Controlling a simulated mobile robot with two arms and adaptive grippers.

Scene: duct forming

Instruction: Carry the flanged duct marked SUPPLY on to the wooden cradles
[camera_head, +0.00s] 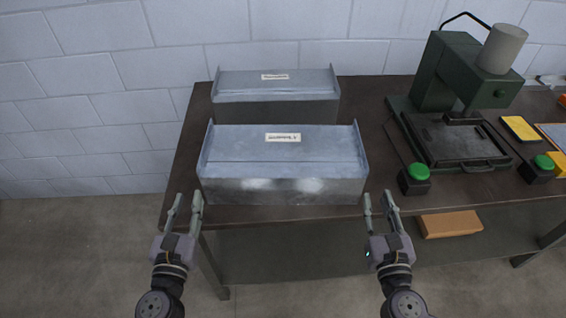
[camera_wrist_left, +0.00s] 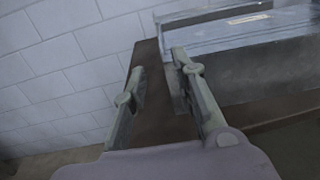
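Two grey sheet-metal flanged ducts lie one behind the other on the dark table. The front duct (camera_head: 283,165) has a white label that seems to read SUPPLY, though the lettering is blurred. The rear duct (camera_head: 277,95) has a label too blurred to read. My left gripper (camera_head: 186,203) is open at the front duct's left end, just in front of the table edge. In the left wrist view its fingers (camera_wrist_left: 155,78) are apart, with the duct (camera_wrist_left: 250,65) to their right. My right gripper (camera_head: 381,203) is open near the duct's right end. No wooden cradles show.
The dark table (camera_head: 375,125) stands against a pale block wall. A green press (camera_head: 450,80) with green push buttons (camera_head: 419,172) stands to the right of the ducts. Yellow items lie at the far right. An orange-brown box (camera_head: 450,224) is on the lower shelf.

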